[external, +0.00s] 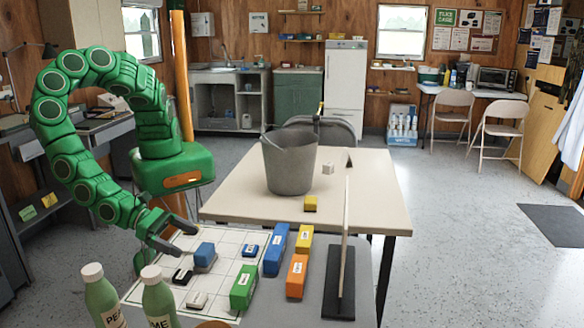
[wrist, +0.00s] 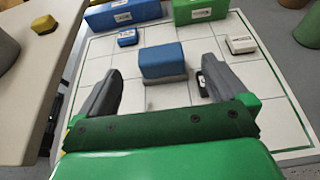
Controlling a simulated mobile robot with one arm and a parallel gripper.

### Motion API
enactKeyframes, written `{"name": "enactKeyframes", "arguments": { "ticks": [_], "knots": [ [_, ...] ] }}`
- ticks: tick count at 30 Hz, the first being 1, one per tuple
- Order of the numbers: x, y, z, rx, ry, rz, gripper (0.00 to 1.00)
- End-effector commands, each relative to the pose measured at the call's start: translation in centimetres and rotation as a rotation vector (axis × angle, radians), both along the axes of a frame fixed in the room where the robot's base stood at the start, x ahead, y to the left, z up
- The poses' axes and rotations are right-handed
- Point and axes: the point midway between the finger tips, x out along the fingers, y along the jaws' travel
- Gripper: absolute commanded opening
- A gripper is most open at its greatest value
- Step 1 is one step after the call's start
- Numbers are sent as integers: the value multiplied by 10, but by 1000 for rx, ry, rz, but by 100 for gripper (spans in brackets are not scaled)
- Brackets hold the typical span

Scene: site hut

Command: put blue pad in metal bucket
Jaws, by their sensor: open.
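The blue pad (external: 204,252) is a blue block on a grey base, lying on a white gridded mat (external: 222,240) on the near table. In the wrist view the pad (wrist: 162,60) lies just ahead of my fingertips, roughly centred between them. My gripper (external: 186,240) is open and empty, to the left of the pad in the external view; its two fingers (wrist: 160,72) also show in the wrist view. The grey metal bucket (external: 289,165) stands upright on the cream table behind; its inside bottom is hidden.
A small labelled blue box (external: 249,250) lies near the pad. A green box (external: 243,287), a large blue box (external: 275,249), an orange box (external: 296,276) and an upright panel (external: 343,240) stand to the right. Green bottles (external: 158,298) stand in front. A yellow block (external: 310,203) lies near the bucket.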

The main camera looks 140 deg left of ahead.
Motion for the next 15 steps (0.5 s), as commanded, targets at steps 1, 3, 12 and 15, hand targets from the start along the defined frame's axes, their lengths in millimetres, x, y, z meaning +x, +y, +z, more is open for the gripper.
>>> {"name": "enactKeyframes", "arguments": {
  "ticks": [1,3,12,15],
  "knots": [
    [-4,-5,2,0,0,-2,100],
    [-8,-8,5,0,0,-1,100],
    [-20,-19,11,1,1,1,100],
    [-20,-15,17,-8,-11,20,100]
  ]
}}
